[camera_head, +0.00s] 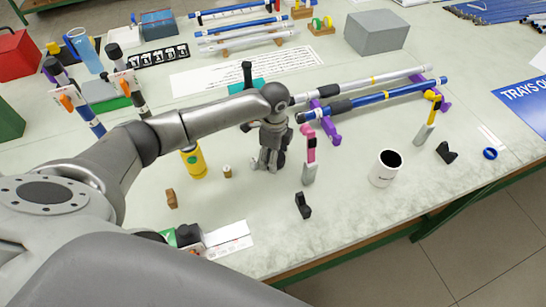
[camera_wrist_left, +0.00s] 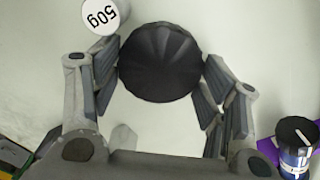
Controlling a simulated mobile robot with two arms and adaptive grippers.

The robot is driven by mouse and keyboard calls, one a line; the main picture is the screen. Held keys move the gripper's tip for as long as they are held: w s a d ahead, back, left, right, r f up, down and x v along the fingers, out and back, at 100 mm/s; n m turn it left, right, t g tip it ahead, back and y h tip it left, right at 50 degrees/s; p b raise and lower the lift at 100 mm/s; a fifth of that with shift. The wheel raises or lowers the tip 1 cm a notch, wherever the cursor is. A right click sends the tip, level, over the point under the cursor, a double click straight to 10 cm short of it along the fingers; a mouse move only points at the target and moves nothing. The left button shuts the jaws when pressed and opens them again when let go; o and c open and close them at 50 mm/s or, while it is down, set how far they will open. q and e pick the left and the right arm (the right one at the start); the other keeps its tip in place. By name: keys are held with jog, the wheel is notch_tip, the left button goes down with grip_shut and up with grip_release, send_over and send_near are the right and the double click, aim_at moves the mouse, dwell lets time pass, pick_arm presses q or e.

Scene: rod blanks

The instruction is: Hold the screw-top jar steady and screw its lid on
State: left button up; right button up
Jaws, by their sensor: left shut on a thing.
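My left gripper (camera_head: 268,162) is low over the middle of the table, fingers pointing down. In the left wrist view its fingers (camera_wrist_left: 160,85) are closed around a round black ribbed piece, which looks like the lid (camera_wrist_left: 160,62). In the head view the fingers mostly hide this piece. I cannot tell whether it sits on a jar or on the table. A white cylinder with a dark open top (camera_head: 385,168) stands upright to the right, apart from the gripper; I cannot tell if it is the screw-top jar. My right gripper is not in view.
A small 50g weight (camera_head: 227,171) stands just left of my left gripper, close to its fingers in the wrist view (camera_wrist_left: 100,14). A yellow bottle (camera_head: 194,162) stands farther left. A pink-topped tool (camera_head: 309,158) stands to the right. Rods (camera_head: 375,98) lie on purple supports behind.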

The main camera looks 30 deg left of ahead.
pick_arm(q)
notch_tip(320, 180, up, 10)
jog(key=b, duration=0.1)
dwell(0.4)
